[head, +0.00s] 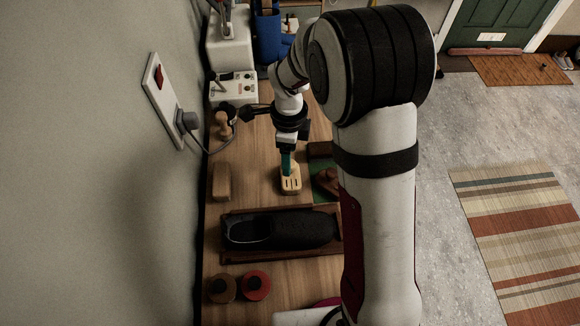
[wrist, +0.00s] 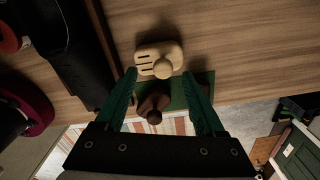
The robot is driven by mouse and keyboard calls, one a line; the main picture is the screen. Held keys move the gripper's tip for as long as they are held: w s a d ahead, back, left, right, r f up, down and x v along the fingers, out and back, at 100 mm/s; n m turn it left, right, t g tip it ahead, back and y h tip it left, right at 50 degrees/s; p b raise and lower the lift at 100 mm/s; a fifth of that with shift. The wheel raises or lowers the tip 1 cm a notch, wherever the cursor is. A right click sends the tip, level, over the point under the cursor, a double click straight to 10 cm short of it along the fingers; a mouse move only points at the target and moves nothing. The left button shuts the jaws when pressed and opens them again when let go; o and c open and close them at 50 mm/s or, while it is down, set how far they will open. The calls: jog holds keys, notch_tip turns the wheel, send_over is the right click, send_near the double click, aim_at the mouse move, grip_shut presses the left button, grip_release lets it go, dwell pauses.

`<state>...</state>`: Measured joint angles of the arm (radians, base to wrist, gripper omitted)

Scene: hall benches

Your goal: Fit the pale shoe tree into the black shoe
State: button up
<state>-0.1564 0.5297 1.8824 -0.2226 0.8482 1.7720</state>
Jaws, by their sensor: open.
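The pale shoe tree (head: 291,184), with slots in its front and a round knob, is on the wooden bench beyond the black shoe. It also shows in the wrist view (wrist: 153,53). My gripper (head: 287,172) is above it, its green fingers pointing down. In the wrist view my gripper (wrist: 160,74) is open, with a fingertip to each side of the knob; I cannot tell how far above it they are. The black shoe (head: 300,228) lies in a dark tray (head: 270,258), its opening toward the left. It shows at the upper left in the wrist view (wrist: 75,55).
A brown knobbed piece (wrist: 153,106) sits on a green base (wrist: 180,95) close beside the pale shoe tree. A wooden block (head: 221,181) lies left. Two round tins, brown (head: 221,289) and red (head: 256,286), stand near. A wall plug and cable (head: 187,121) are left.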

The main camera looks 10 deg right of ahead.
jog(key=f, duration=0.5)
jog(key=shift+w+d+f, duration=0.1)
jog(key=shift+w+d, duration=0.05)
jog(key=shift+d, duration=0.05)
grip_shut()
